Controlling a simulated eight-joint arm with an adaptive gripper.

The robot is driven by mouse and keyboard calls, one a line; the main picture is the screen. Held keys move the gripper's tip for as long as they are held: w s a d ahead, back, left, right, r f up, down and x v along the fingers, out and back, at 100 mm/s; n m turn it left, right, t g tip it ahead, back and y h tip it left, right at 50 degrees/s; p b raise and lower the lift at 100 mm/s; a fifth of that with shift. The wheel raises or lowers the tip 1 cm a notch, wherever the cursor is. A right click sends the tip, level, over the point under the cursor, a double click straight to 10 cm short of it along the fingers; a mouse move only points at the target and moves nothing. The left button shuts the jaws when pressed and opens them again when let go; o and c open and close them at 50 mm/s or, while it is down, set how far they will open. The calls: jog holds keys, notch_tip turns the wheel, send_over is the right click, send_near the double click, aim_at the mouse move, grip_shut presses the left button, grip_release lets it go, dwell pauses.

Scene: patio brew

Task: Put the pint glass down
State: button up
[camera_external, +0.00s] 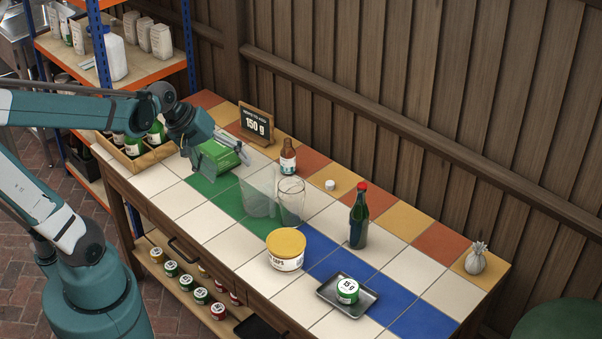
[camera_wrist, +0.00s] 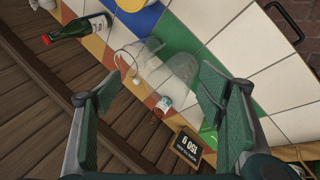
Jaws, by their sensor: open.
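The clear pint glass (camera_external: 291,203) stands upright on the tiled counter, near its middle. A second clear vessel (camera_external: 258,193), wider than the glass, stands close on its left. In the wrist view the pint glass (camera_wrist: 128,62) and the wider vessel (camera_wrist: 182,78) overlap beyond my fingers. My gripper (camera_external: 222,150) is over the left part of the counter, apart from the glass. In the wrist view my gripper (camera_wrist: 157,105) is open, its two fingers wide apart, with nothing held between them.
A brown bottle (camera_external: 288,158), a 150 g sign (camera_external: 257,125) and a green bottle (camera_external: 359,218) stand behind. A yellow-lidded tub (camera_external: 286,249) and a dark tray (camera_external: 326,291) bearing a green tin (camera_external: 347,291) are in front. A bright green object is partly hidden by my gripper.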

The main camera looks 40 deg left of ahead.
jog(key=w+d+f+n+h, duration=0.1)
jog(key=w+f+n+h, duration=0.1)
jog(key=w+n, duration=0.1)
jog(key=w+d+f+n+h, duration=0.1)
jog(key=w+f+n+h, duration=0.1)
jog(key=w+n, duration=0.2)
jog(key=w+d+f+n+h, duration=0.1)
jog(key=w+f+n+h, duration=0.1)
jog(key=w+n, duration=0.2)
jog(key=shift+d+f+n+g+h, duration=0.25)
jog(key=shift+d+n+g+h, duration=0.05)
jog(key=shift+d, duration=0.1)
jog(key=shift+w+a+f+n+h+b, duration=0.1)
jog(key=shift+w+f+n+h+b, duration=0.2)
jog(key=shift+w+f+n+h, duration=0.45)
jog(key=shift+w+a+f+n+h, duration=0.15)
jog(key=shift+n+h, duration=0.15)
jog(key=shift+n, duration=0.25)
jog(key=shift+w+a+f+n+h, duration=0.1)
jog(key=shift+n+h, duration=0.15)
jog(key=shift+n, duration=0.25)
jog(key=shift+d, duration=0.15)
jog(key=shift+b+x, duration=0.35)
jog(key=shift+x, duration=0.85)
jog(key=shift+f, duration=0.1)
